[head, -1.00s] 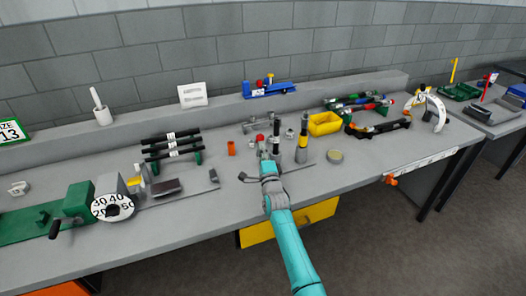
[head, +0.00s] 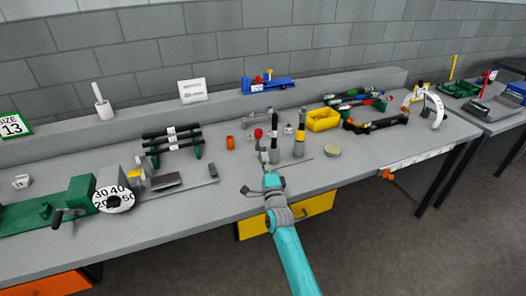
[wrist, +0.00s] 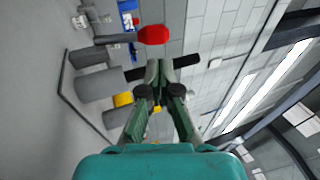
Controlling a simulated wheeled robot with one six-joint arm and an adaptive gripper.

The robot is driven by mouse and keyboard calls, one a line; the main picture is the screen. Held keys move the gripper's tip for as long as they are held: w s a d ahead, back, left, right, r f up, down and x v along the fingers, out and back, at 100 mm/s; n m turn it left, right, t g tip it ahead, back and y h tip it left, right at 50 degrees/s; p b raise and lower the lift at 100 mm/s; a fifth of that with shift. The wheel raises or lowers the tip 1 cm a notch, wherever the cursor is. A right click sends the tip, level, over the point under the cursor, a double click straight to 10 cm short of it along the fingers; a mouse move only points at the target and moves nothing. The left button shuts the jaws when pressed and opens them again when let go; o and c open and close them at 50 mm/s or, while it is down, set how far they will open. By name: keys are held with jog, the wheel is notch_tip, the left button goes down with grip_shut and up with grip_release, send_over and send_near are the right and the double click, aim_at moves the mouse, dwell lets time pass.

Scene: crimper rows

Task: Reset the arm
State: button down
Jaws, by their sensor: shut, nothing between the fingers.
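My teal arm reaches over the front edge of the grey bench (head: 225,205) in the head view. My gripper (head: 265,160) is in front of the upright grey and black cylinders (head: 299,143). In the wrist view my gripper (wrist: 160,65) has its green fingers together, with nothing seen between them. A red knob (wrist: 154,34) shows beyond the fingertips there; the same red piece (head: 258,133) stands behind my gripper in the head view.
A yellow bin (head: 323,120) stands right of the cylinders, and a round tin (head: 333,152) lies nearer. A black-tube rack (head: 172,144) and a green device with a numbered dial (head: 114,197) are on the left.

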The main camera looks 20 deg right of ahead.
jog(key=v, duration=0.5)
jog(key=shift+s+a+r, duration=0.1)
jog(key=shift+s+r, duration=0.1)
jog(key=shift+s, duration=0.25)
jog(key=s+a+f+n+g+y, duration=0.1)
jog(key=s+a+f+n, duration=0.2)
jog(key=s, duration=0.7)
jog(key=s+a+f+n+g, duration=0.15)
jog(key=s+f+n, duration=0.3)
jog(key=s, duration=0.65)
jog(key=s+a+f+n+g+y, duration=0.1)
jog(key=s+a+f+n, duration=0.3)
jog(key=s, duration=0.6)
jog(key=s+r+n+g, duration=0.1)
jog(key=s+r+n, duration=0.2)
jog(key=s, duration=0.6)
jog(key=s+a+r+n+g+y, duration=0.1)
jog(key=s+r+n, duration=0.2)
jog(key=s, duration=0.6)
jog(key=s+a+r+n+g+y, duration=0.1)
jog(key=s+r+n, duration=0.2)
jog(key=s, duration=0.6)
jog(key=shift+r, duration=0.2)
jog(key=shift+s+n, duration=0.15)
jog(key=shift+n, duration=0.1)
